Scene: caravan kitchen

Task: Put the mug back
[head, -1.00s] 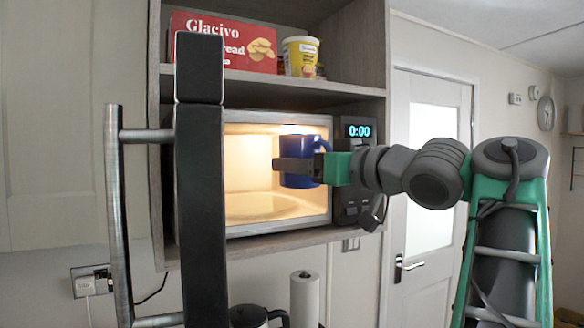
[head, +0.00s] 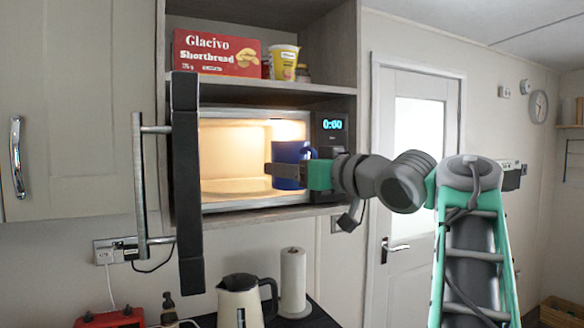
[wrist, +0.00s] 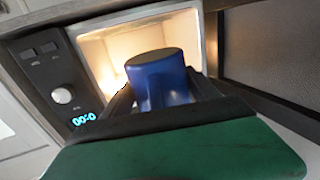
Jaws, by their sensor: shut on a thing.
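A blue mug (head: 291,152) is held upright in front of the right part of the lit microwave opening. It also shows in the wrist view (wrist: 160,80), between my fingers. My gripper (head: 288,171) is shut on the mug from the right side. The microwave (head: 257,205) stands on a shelf with its door (head: 186,170) swung wide open toward me on the left. Its inside is lit and the glass turntable (head: 235,186) shows empty. I cannot tell exactly how far the mug is from the opening.
A red shortbread box (head: 216,54) and a yellow-white tub (head: 285,62) stand on the shelf above. A kettle (head: 241,302) and a paper towel roll (head: 292,280) stand on the counter below. The microwave's control panel (head: 330,150) is close behind my gripper.

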